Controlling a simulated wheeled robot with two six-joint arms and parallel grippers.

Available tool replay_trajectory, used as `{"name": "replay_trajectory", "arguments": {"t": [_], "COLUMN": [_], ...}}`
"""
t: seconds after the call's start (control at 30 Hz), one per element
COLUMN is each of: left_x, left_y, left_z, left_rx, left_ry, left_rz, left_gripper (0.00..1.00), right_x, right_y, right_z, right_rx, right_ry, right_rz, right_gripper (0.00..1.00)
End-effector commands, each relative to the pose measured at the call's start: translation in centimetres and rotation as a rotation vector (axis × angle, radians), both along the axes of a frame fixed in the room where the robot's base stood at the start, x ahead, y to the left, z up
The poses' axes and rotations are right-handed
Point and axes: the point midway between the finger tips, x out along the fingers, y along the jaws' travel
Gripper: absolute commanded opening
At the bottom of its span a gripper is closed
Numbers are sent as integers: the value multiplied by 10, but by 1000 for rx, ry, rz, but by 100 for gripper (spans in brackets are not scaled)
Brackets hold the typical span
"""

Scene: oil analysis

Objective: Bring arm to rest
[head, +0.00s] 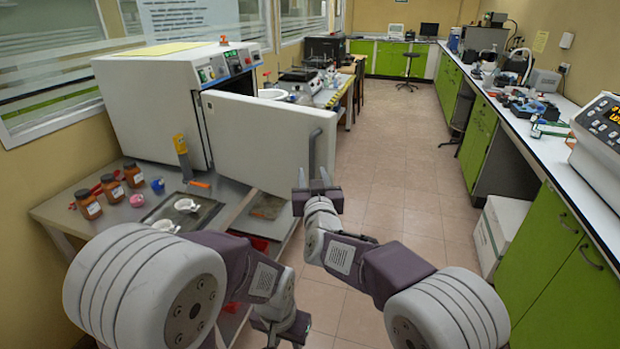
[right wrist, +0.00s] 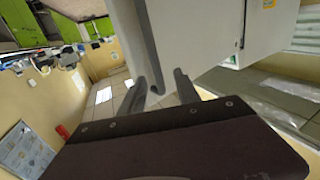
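My right gripper (head: 314,178) is at the free edge of the open white oven door (head: 258,140), by the lower end of its grey handle (head: 314,152). Its two fingers stand apart, with nothing seen clamped between them. In the right wrist view the fingers (right wrist: 158,90) are spread, and the handle end (right wrist: 156,82) shows in the gap; I cannot tell whether they touch it. My left gripper (head: 285,328) hangs low in front of the bench, pointing down. Its fingertips are not clear, and no held object shows.
The white oven (head: 150,105) stands on a metal bench (head: 62,212) at left, with brown jars (head: 88,204) and a dark tray (head: 212,212) with white dishes (head: 187,205). Green cabinets (head: 545,250) line the right. The tiled aisle (head: 390,170) between is clear.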

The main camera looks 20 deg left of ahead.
Motion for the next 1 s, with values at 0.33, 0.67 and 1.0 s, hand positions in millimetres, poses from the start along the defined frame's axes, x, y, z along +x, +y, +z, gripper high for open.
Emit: {"name": "replay_trajectory", "arguments": {"t": [0.33, 0.67, 1.0], "left_x": [0, 0, 0], "left_y": [0, 0, 0], "left_z": [7, 75, 105], "left_rx": [0, 0, 0], "left_ry": [0, 0, 0], "left_rz": [0, 0, 0], "left_gripper": [36, 36, 36], "right_x": [12, 58, -154], "right_y": [-16, -270, -396], "right_z": [10, 104, -84], "right_rx": [4, -75, -246], "right_ry": [-4, 75, 967], "right_rz": [-31, -347, -354], "right_gripper": [39, 39, 39]}}
